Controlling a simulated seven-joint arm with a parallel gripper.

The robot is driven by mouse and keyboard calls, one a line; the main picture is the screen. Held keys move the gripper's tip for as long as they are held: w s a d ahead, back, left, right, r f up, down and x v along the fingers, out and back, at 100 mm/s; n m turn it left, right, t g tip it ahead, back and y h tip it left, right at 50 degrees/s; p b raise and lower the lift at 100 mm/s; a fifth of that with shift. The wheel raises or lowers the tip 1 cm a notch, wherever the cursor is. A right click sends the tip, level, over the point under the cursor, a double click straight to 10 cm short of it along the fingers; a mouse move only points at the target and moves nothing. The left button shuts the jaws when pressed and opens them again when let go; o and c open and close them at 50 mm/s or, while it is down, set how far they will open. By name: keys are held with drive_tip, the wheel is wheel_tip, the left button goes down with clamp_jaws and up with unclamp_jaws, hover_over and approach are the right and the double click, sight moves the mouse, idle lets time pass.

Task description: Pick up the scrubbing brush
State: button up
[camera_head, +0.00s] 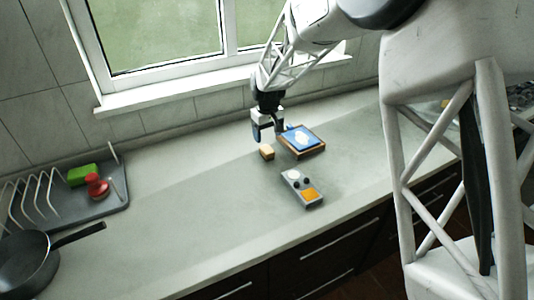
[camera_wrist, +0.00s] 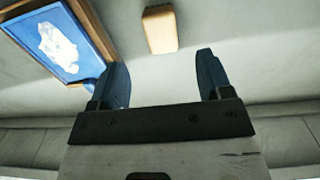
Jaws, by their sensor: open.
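A small block with a light wooden top (camera_head: 267,152) lies on the counter; it looks like the scrubbing brush, though I cannot make out bristles. It also shows in the wrist view (camera_wrist: 160,30), beyond the fingertips and roughly in line with the gap between them. My gripper (camera_head: 267,136) is just behind the block and above the counter, pointing down. In the wrist view my gripper (camera_wrist: 162,72) has its two blue fingers wide apart with nothing between them.
A wooden-framed blue picture or tile (camera_head: 302,139) lies close to the right of my gripper. A grey device with an orange panel (camera_head: 302,188) lies nearer the front. A dish rack (camera_head: 110,205) with a green sponge and red item, and a black pan (camera_head: 28,262), are at left. The counter between is clear.

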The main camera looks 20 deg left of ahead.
sight(267, 149)
drive_tip(key=shift+f, duration=1.25)
drive_tip(key=shift+a+f, duration=0.1)
drive_tip(key=shift+f, duration=2.5)
drive_tip(key=c, duration=1)
drive_tip(key=shift+r, duration=0.15)
